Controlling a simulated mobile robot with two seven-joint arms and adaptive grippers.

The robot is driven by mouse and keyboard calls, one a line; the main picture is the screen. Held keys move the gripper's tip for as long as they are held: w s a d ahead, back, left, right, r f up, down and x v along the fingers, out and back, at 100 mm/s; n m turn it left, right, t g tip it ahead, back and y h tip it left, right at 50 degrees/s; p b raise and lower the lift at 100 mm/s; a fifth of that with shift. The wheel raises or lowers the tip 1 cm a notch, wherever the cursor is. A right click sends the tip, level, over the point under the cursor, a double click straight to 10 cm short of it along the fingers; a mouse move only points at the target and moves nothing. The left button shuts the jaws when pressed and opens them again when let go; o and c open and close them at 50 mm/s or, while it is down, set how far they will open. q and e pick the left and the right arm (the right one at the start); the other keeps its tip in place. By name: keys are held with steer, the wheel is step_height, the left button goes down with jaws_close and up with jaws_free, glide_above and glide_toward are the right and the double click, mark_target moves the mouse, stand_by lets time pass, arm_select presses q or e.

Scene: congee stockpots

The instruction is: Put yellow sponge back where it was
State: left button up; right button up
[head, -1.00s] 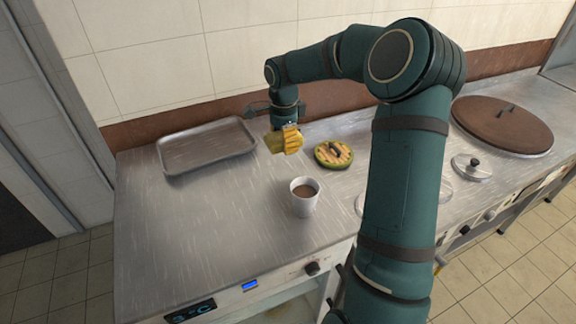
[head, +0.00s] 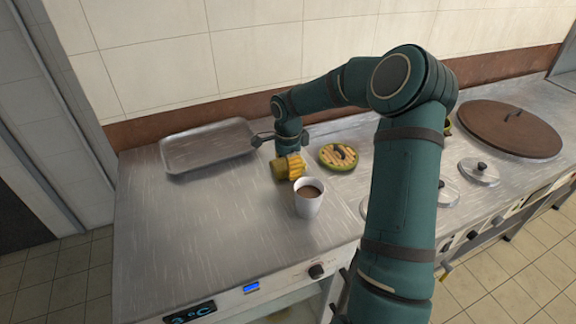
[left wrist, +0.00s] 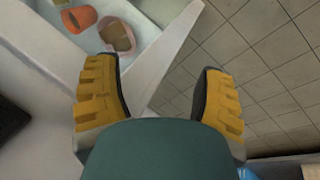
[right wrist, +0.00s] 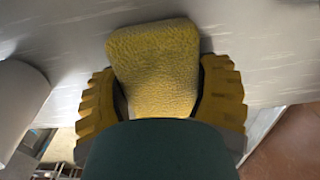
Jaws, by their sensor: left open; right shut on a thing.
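The yellow sponge (right wrist: 155,65) is held between the yellow fingers of my right gripper (right wrist: 160,85) in the right wrist view. In the head view my right gripper (head: 293,167) is just behind and left of the white cup, with the sponge (head: 279,169) at its left side. Whether the sponge touches the counter is unclear. My left gripper (left wrist: 157,75) is open and empty in its wrist view; it is not visible in the head view.
A white cup (head: 308,207) with brown contents stands close in front of the right gripper. A round green-rimmed trivet (head: 325,158) lies to its right. An empty metal tray (head: 207,147) lies at back left. The counter (head: 200,230) is clear at front left.

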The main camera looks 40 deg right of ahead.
steer(key=o, duration=1.1)
steer(key=shift+f, duration=0.15)
steer(key=shift+o, duration=0.2)
steer(key=shift+r, duration=0.55)
step_height(320, 180, up, 11)
steer(key=p, duration=0.2)
steer(key=shift+r+p, duration=0.15)
steer(key=shift+p, duration=0.2)
